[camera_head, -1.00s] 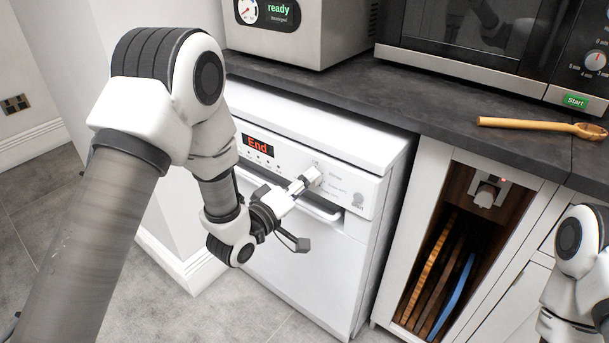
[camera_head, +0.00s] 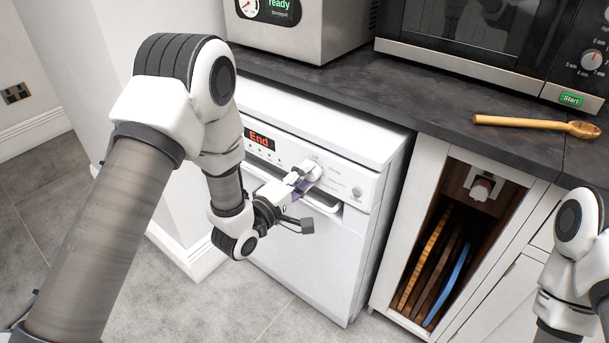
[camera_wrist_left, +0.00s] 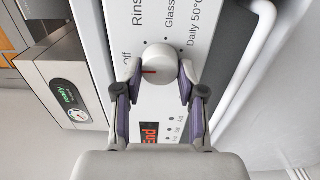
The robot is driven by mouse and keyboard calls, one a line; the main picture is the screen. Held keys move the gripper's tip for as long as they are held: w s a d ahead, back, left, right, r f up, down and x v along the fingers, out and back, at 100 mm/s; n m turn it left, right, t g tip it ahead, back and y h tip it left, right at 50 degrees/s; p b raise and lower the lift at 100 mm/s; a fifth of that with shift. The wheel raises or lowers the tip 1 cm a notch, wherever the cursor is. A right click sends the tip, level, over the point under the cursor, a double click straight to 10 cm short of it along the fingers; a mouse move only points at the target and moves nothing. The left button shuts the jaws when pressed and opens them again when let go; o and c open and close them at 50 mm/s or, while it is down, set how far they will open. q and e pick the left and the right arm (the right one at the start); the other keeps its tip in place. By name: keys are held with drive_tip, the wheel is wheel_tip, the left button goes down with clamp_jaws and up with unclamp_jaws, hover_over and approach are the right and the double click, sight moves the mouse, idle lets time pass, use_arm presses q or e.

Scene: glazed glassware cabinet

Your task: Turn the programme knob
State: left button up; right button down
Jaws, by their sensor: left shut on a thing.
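The programme knob (camera_wrist_left: 160,64) is a round white dial with a red mark, on the white dishwasher's (camera_head: 290,250) control panel. In the left wrist view the red mark lies on the side of the knob near the "Off" label. My left gripper (camera_wrist_left: 160,80) has one finger on each side of the knob and is shut on it. In the head view the gripper (camera_head: 305,178) reaches the panel and partly covers the knob. The red display (camera_head: 259,139) reads "End". My right arm shows at the right edge, but its gripper is out of view.
A dark worktop (camera_head: 350,92) runs above the dishwasher, with a wooden spoon (camera_head: 535,123) at the right. A steel appliance marked "ready" (camera_head: 300,45) and a microwave (camera_head: 470,50) stand on it. The dishwasher handle (camera_head: 322,204) is just below the gripper. Boards (camera_head: 430,270) stand in an open cabinet.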

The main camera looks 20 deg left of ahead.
use_arm(q)
drive_tip(key=o, duration=1.1)
drive_tip(key=v, duration=1.2)
